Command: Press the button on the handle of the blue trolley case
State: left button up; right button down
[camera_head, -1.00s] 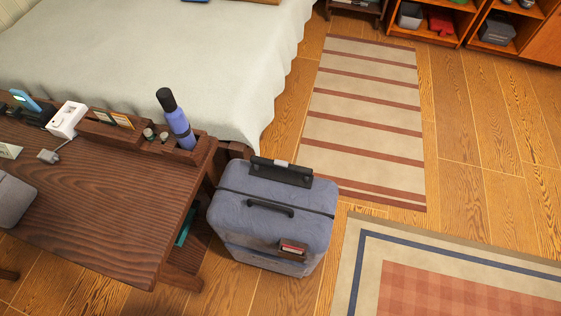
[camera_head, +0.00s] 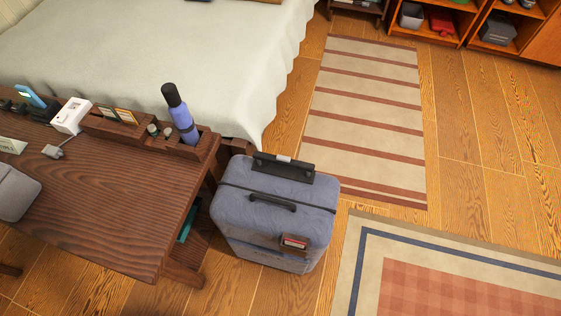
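The blue trolley case (camera_head: 275,215) stands upright on the wooden floor, just right of the desk. Its black trolley handle (camera_head: 284,167) lies low along the far top edge, with a small light button (camera_head: 284,158) in the middle of its bar. A dark carry grip (camera_head: 271,201) sits on the case's top, and a red and white tag (camera_head: 294,242) is on its near side. Neither of my grippers is in view.
The brown desk (camera_head: 115,215) with a blue bottle (camera_head: 180,115) in its rack stands close left. A bed (camera_head: 170,50) is behind. A striped rug (camera_head: 365,120) and a bordered rug (camera_head: 450,290) lie to the right. Floor around the rugs is clear.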

aim_at(279, 157)
jog(key=u, duration=0.55)
jog(key=k, duration=1.25)
jog(key=u, duration=1.3)
jog(key=i, duration=1.85)
jog(key=z, duration=1.1)
jog(key=i, duration=0.6)
jog(key=z, duration=0.7)
